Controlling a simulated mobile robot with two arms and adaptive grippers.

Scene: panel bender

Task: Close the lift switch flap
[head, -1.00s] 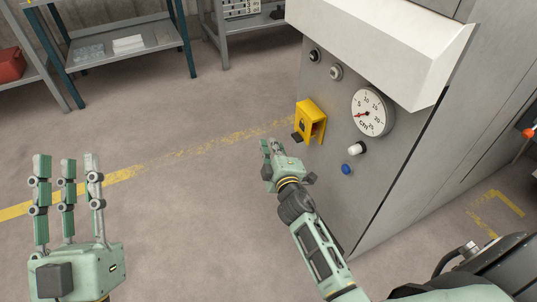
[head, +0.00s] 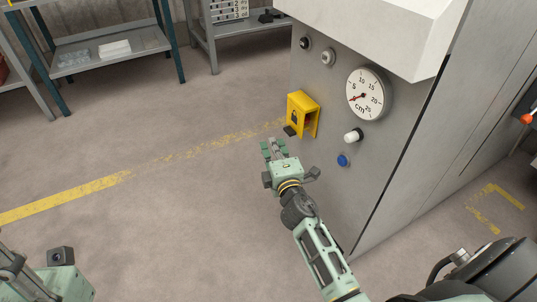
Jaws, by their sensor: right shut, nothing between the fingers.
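The yellow lift switch box (head: 303,113) sits on the side panel of the grey machine, right of centre. Its yellow cover stands out from the panel, and a dark reddish interior shows through its open right side. A small dark piece (head: 290,131) sits at its lower left. My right gripper (head: 274,148) is below and left of the box, apart from it, with its fingers pointing up the picture. It is shut and empty. My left gripper (head: 15,266) is cut off at the bottom left corner, and its finger state is unclear.
The machine panel (head: 335,190) also carries a round cm dial (head: 367,94), a white knob (head: 353,135), a blue button (head: 343,160) and two knobs above. Shelves (head: 110,50) stand at the back. The floor left of the machine is clear.

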